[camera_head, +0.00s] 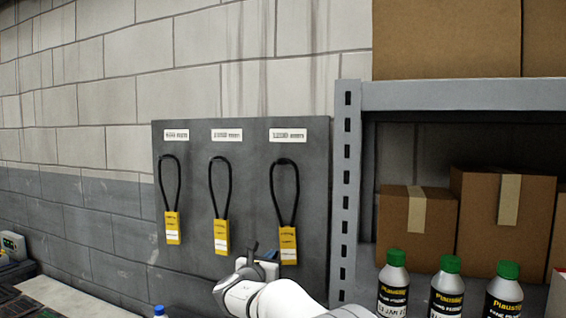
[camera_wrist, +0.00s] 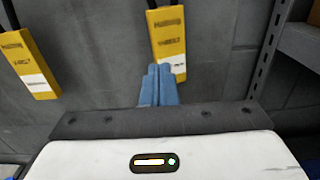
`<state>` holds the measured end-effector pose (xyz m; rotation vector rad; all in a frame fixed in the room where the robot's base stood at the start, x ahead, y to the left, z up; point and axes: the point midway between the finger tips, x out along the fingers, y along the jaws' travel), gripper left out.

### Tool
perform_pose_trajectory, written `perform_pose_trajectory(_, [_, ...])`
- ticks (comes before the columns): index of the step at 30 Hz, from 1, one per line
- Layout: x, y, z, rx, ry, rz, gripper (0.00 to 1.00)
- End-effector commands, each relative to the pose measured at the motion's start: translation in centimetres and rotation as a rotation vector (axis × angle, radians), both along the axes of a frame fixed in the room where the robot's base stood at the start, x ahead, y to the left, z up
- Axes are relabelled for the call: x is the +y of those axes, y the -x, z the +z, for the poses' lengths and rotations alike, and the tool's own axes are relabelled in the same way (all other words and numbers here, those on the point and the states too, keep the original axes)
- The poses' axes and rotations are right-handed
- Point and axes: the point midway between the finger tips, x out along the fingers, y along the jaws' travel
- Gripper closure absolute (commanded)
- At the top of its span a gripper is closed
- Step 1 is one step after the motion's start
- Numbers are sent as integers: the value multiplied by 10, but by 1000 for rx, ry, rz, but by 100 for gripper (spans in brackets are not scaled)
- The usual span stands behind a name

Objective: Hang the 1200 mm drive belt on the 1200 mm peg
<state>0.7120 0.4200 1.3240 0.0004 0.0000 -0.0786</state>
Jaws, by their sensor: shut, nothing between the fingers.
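Three black drive belts with yellow sleeves hang on a grey board (camera_head: 255,160): a left belt (camera_head: 173,228), a middle belt (camera_head: 222,237) and a right belt (camera_head: 288,245). Each hangs below a white label, at the left (camera_head: 176,135), middle (camera_head: 227,135) and right (camera_head: 288,135). The print is too blurred to tell which is 1200 mm. The pegs are hidden or too small to make out. My gripper (camera_wrist: 157,85) has its blue fingers together and empty. In the wrist view they overlap the lower edge of one yellow sleeve (camera_wrist: 168,42); contact cannot be told. Another sleeve (camera_wrist: 30,64) is left.
A grey shelf upright (camera_head: 346,200) stands close to the right of the board. The shelf holds cardboard boxes (camera_head: 402,225) and several green-capped bottles (camera_head: 449,288). A bench with dark items (camera_head: 30,305) is at lower left. Bare wall lies left of the board.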

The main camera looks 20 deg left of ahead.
Motion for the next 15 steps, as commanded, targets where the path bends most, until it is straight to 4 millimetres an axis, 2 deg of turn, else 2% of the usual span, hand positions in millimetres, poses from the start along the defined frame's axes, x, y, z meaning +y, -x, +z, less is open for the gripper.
perform_pose_trajectory(15, [-2,-21,0,0,0,-1,100])
